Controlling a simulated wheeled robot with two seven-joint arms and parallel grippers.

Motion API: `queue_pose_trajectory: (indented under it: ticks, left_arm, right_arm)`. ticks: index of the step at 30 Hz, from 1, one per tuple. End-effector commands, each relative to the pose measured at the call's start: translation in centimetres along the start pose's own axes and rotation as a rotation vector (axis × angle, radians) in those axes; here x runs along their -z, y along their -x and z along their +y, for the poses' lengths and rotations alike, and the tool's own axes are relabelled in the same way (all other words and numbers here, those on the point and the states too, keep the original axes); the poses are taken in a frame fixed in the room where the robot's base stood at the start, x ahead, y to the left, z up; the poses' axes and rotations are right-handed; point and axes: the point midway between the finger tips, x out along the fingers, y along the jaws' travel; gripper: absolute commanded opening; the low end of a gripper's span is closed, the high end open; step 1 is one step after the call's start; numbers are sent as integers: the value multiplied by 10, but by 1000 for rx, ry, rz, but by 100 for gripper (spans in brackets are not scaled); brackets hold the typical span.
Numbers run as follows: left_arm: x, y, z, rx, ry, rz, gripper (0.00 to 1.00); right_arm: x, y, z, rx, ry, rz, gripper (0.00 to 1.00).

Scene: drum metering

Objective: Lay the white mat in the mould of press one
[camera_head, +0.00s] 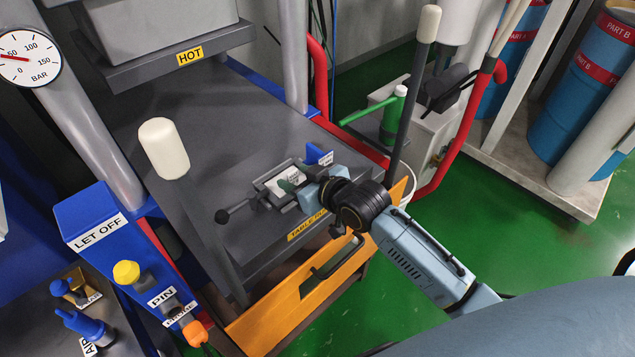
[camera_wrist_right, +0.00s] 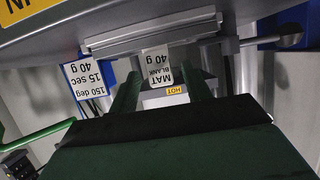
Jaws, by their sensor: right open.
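The white mat (camera_head: 278,182) lies in the small grey mould (camera_head: 259,187) on the dark press table. Its printed label reads MAT BLANK 40 g in the right wrist view (camera_wrist_right: 157,64). The fingers and arm hide part of the mould, so I cannot tell whether the mat is fully seated. My left gripper is not in view.
The HOT upper platen (camera_head: 150,60) hangs above the table's back. A dark lever with a cream knob (camera_head: 164,148) rises at the left, and another cream-knobbed lever (camera_head: 409,90) stands right of the mould. A blue card (camera_head: 320,157) stands beside the mould. An orange panel (camera_head: 270,322) fronts the table.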

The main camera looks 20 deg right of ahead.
Motion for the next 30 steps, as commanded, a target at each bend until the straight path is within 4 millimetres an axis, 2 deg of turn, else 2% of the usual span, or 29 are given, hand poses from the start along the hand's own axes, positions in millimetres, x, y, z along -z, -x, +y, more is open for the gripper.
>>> queue_pose_trajectory:
  ticks: [1, 6, 12, 18, 30]
  left_arm:
    - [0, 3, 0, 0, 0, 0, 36]
    - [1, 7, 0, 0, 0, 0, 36]
    - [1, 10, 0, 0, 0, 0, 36]
    - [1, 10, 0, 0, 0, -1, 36]
    - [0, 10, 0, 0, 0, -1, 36]
  right_arm:
    - [0, 13, 0, -1, 1, -2, 48]
    - [0, 48, 0, -1, 2, -3, 48]
    - [0, 76, 0, -1, 1, -1, 48]
    - [0, 85, 0, -1, 1, 0, 48]
    - [0, 84, 0, -1, 0, 0, 48]
